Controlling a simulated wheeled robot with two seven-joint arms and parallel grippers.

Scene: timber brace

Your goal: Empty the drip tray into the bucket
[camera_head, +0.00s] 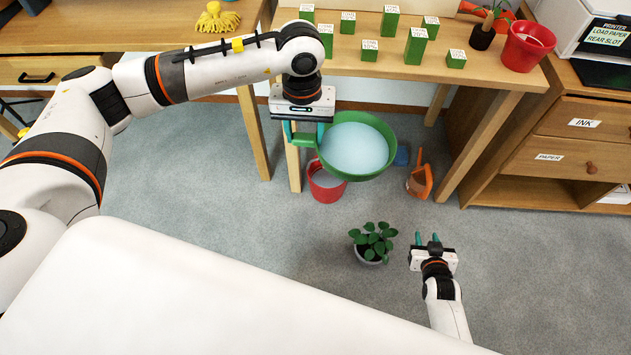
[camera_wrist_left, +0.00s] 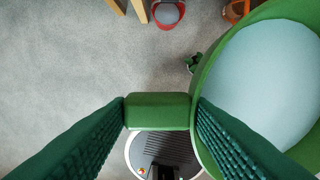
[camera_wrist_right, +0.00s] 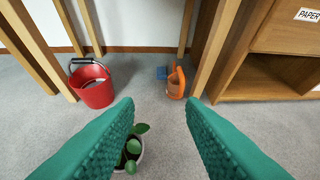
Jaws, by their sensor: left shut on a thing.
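The green drip tray (camera_head: 381,165) is a round pan holding pale blue liquid (camera_head: 352,148). My left gripper (camera_head: 306,140) is shut on the tray's handle at its left side and holds it up in the air. In the left wrist view the handle (camera_wrist_left: 158,111) sits between the two fingers. The red bucket (camera_head: 325,186) stands on the floor, partly hidden beneath the tray's left side; it also shows in the right wrist view (camera_wrist_right: 95,92). My right gripper (camera_head: 428,241) is open and empty, low at the right of the plant.
A potted plant (camera_head: 372,242) stands on the floor near my right gripper. An orange watering can (camera_head: 420,181) and a small blue object (camera_head: 402,155) are behind. A wooden table (camera_head: 470,75) with green boxes stands at the back, and a drawer cabinet (camera_head: 560,150) at right.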

